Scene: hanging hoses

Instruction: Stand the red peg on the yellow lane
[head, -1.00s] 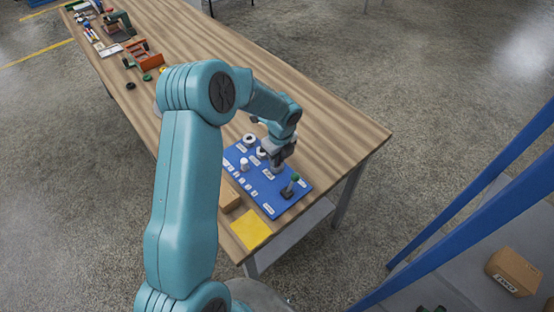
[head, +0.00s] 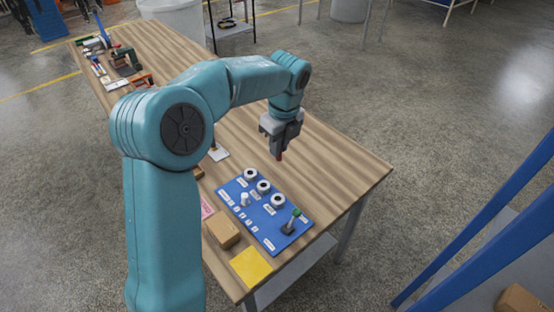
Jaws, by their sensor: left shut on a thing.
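My left gripper (head: 280,146) is in the air above the wooden table, beyond the blue board. It points down and is shut on the red peg (head: 280,156). Only a short red end of the peg shows below the fingers; the rest is hidden by them. A flat yellow patch (head: 250,267), the only yellow area on the near part of the table, lies at the near corner with nothing on it. It is well apart from the gripper. My right gripper is not in view.
The blue board (head: 268,243) carries white rings (head: 264,187), a white knob (head: 244,199) and a green-topped lever (head: 294,218). Other items lie at the table's far end. The table's right side is clear.

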